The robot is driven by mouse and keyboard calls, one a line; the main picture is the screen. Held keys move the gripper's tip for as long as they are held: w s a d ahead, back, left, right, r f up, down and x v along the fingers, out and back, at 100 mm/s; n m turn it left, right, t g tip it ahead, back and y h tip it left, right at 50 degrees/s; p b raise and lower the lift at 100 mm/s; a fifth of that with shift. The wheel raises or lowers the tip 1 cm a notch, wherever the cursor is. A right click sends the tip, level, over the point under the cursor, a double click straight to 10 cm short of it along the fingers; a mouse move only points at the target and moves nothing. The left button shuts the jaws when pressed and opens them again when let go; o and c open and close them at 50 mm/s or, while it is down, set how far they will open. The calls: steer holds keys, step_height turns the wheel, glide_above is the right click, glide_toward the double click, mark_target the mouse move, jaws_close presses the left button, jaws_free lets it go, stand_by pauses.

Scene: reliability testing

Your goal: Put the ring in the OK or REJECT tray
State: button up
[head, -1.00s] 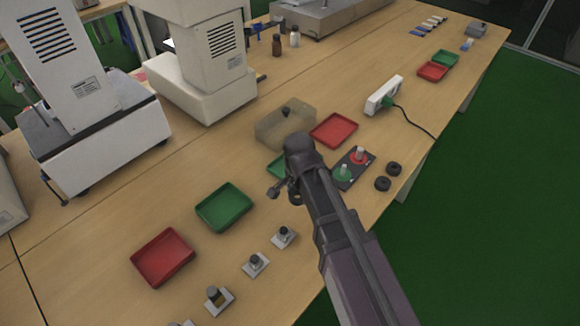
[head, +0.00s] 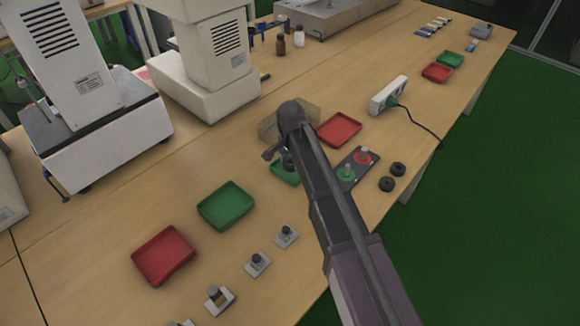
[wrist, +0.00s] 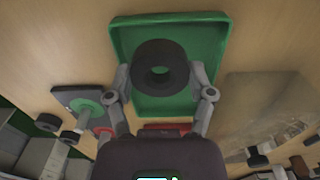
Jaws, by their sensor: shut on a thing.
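In the wrist view my gripper (wrist: 160,80) is shut on a black ring (wrist: 160,57), held between the two fingertips. Behind the ring is a green tray (wrist: 120,38), and the ring appears within its outline; I cannot tell the height between them. In the head view my gripper (head: 278,153) is by this green tray (head: 284,176), which my arm partly hides. The ring is not clear there. A red tray (head: 340,129) lies just beyond, to the right; its edge shows in the wrist view (wrist: 165,127).
A dark plate (head: 349,178) with a green and a red disc, each with a peg, is right of my arm, near two loose black rings (head: 392,177). A translucent box (head: 268,124) stands behind my gripper. Another green tray (head: 226,206) and red tray (head: 163,256) are at left.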

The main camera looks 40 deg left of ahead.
mark_target(290, 167)
steer(key=shift+w+a, duration=0.2)
steer(key=shift+a, duration=0.05)
steer(key=shift+w+a+f+b, duration=0.25)
steer(key=shift+f+b, duration=0.25)
steer(key=shift+b, duration=0.05)
steer(key=shift+f+b, duration=1.3)
steer(key=shift+f, duration=0.15)
steer(key=o, duration=1)
step_height(290, 167, up, 12)
steer(key=p, duration=1.2)
